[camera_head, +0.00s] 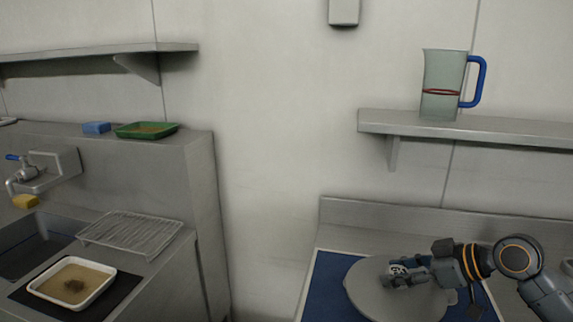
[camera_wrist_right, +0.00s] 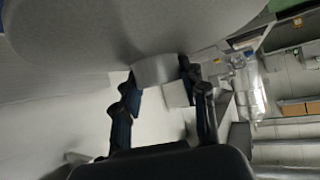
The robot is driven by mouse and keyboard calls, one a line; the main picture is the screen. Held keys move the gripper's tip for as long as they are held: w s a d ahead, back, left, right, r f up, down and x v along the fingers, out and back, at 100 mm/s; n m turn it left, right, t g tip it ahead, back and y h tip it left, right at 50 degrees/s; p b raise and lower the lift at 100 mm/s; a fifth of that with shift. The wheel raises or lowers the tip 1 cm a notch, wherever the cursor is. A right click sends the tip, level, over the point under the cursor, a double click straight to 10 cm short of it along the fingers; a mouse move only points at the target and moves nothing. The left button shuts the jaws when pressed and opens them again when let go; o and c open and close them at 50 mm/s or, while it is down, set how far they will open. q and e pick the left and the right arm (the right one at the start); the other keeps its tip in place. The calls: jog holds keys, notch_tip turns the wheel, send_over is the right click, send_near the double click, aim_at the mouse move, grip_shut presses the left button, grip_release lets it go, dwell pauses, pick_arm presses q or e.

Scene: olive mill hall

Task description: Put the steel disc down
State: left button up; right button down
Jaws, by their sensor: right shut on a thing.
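The steel disc (camera_head: 372,297) is a wide, flat grey plate at the lower right of the head view. It is over the blue mat (camera_head: 323,283) on the right counter; I cannot tell whether it touches the mat. My right gripper (camera_head: 402,272) reaches in from the right and is shut on the disc's central hub. In the right wrist view the disc (camera_wrist_right: 130,25) fills the top, with its short round hub (camera_wrist_right: 153,70) between the fingers of the gripper (camera_wrist_right: 160,80). My left gripper is not in view.
A wall shelf (camera_head: 480,127) with a measuring jug (camera_head: 440,75) hangs above the right counter. At left are a wire rack (camera_head: 130,233), a white tray (camera_head: 72,283) with brownish contents, a sink (camera_head: 35,245), a green tray (camera_head: 146,131) and a blue sponge (camera_head: 96,128). A gap separates the counters.

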aim_at(370, 308)
jog(key=shift+n+g+y, duration=0.4)
jog(key=shift+n+y, duration=0.2)
jog(key=shift+n, duration=0.1)
jog(key=s+a, duration=0.1)
jog(key=s, duration=0.1)
jog(key=s+a+f, duration=0.1)
jog(key=s+a, duration=0.1)
jog(key=s+a+f, duration=0.1)
jog(key=s+a, duration=0.1)
jog(key=shift+s+a+f, duration=0.15)
jog(key=shift+s+a, duration=0.1)
jog(key=shift+h, duration=0.4)
jog(key=s+f, duration=0.1)
jog(key=s, duration=0.5)
jog(key=s+f, duration=0.1)
jog(key=s, duration=0.2)
jog(key=shift+a+f+p, duration=0.1)
jog(key=shift+f+p, duration=0.25)
